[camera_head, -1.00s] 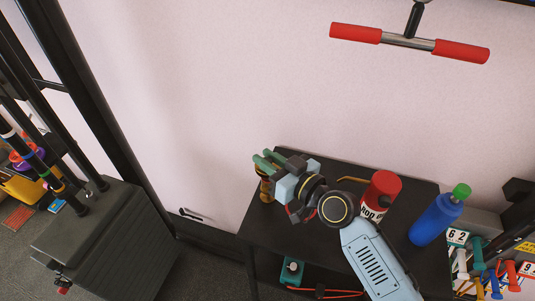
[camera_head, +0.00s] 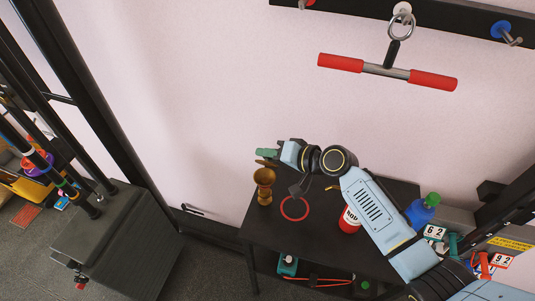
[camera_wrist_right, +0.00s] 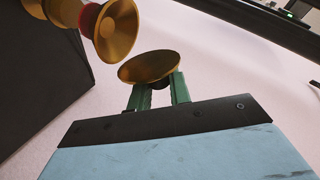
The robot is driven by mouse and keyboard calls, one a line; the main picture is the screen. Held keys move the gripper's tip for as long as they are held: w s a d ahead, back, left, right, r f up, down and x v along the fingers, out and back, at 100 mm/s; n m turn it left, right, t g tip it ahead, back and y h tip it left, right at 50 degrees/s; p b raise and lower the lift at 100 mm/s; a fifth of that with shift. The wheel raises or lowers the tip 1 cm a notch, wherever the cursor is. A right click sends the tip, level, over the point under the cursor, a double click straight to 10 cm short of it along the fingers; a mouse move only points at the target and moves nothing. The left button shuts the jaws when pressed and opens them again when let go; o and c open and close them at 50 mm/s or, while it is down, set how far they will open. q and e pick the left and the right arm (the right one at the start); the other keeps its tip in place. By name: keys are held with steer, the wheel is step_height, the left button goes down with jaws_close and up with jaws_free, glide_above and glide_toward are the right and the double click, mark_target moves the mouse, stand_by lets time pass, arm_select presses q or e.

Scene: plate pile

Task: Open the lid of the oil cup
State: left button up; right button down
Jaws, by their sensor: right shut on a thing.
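The oil cup (camera_head: 264,187) is a brown-gold, waisted vessel standing upright near the left end of the black table. It also shows in the right wrist view (camera_wrist_right: 115,32), at the upper left, with its open rim in view. My right gripper (camera_head: 264,156) is above the cup. Its green fingers are shut on the lid, a shallow gold dish that shows best in the right wrist view (camera_wrist_right: 148,66). The lid is off the cup, with a gap between them. My left gripper is not in view.
A red ring (camera_head: 294,208) lies on the black table (camera_head: 270,230). A red can (camera_head: 349,222) is partly behind my right arm, with a blue bottle (camera_head: 420,211) to the right. A red-handled bar (camera_head: 387,70) hangs by the wall.

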steer(key=shift+w+d+f+m+g+y+b, duration=0.25)
steer(key=shift+w+m+g+b, duration=0.3)
steer(key=shift+m+g, duration=0.4)
steer(key=shift+w+d+f+m+g+y+b, duration=0.1)
steer(key=shift+w+f+m+g+y+b, duration=0.2)
steer(key=shift+w+m+g+b, duration=0.55)
steer(key=shift+w+d+f+m+g+y+b, duration=0.15)
steer(key=shift+w+d+f+m+g+b, duration=0.15)
steer(key=shift+m+g, duration=0.65)
steer(key=shift+a+m, duration=0.1)
steer(key=shift+m, duration=0.15)
steer(key=c, duration=1.3)
jaws_free()
steer(key=shift+c, duration=0.2)
